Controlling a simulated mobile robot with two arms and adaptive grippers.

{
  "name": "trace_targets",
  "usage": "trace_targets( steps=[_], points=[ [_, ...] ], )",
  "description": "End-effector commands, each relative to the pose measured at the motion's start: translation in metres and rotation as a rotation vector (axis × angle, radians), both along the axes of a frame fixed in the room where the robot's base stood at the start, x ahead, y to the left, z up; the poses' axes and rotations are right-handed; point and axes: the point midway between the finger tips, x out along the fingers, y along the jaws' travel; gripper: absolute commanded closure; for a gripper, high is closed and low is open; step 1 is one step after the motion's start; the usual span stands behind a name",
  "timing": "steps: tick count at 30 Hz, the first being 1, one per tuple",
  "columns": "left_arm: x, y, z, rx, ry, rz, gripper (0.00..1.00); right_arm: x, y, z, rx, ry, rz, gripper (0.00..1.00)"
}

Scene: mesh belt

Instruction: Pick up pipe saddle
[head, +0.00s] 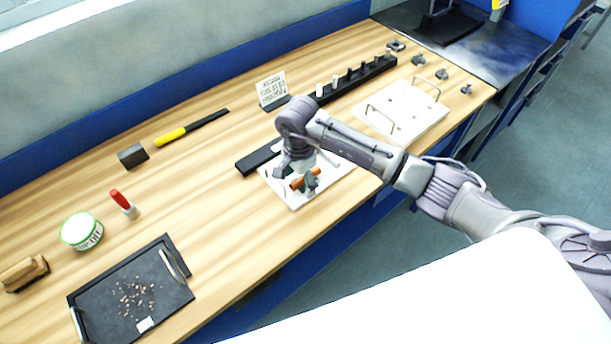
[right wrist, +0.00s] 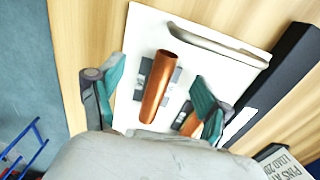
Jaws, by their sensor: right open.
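My right gripper (head: 304,176) is above the near white board (head: 295,200). In the right wrist view the right gripper (right wrist: 155,98) is open, with its teal fingers apart on either side of a copper pipe (right wrist: 158,85). The pipe lies over grey patches on the white board (right wrist: 148,28). A second copper piece (right wrist: 189,124) is partly hidden by the right finger. Several small grey pieces (head: 442,74) sit at the bench's far right end; I cannot tell whether one is the pipe saddle. My left gripper is not in view.
A second white board with wire handles (head: 402,108), a black rack with pegs (head: 355,78) and a small sign (head: 271,90) stand farther along. A black tray (head: 90,297), a tin (head: 82,231) and a red-capped tube (head: 124,204) are at left. The middle left bench is mostly clear.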

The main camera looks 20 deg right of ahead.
Motion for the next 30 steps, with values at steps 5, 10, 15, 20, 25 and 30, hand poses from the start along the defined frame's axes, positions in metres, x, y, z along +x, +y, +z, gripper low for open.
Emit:
trace_targets(
  steps=[5, 10, 15, 20, 25, 30],
  points=[
    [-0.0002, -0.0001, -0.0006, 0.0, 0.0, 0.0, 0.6, 0.0001, 0.0, 0.0, 0.0, 0.0, 0.0, 0.33],
    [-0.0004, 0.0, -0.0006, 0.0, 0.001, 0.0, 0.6, 0.0001, -0.0001, 0.0002, 0.0, 0.0, 0.0, 0.61],
    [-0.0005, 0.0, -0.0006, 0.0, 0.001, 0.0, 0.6, -0.0002, -0.0002, -0.0002, 0.0, 0.0, 0.0, 0.9],
    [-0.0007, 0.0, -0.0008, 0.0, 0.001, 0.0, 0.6, -0.0006, -0.0002, -0.0008, -0.001, 0.002, 0.0, 1.0],
    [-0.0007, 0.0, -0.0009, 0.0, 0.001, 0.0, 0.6, -0.0009, -0.0003, -0.0015, -0.001, 0.003, 0.0, 1.0],
    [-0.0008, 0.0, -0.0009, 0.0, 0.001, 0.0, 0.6, -0.001, -0.0004, -0.0017, -0.001, 0.004, 0.0, 1.0]
  ],
)
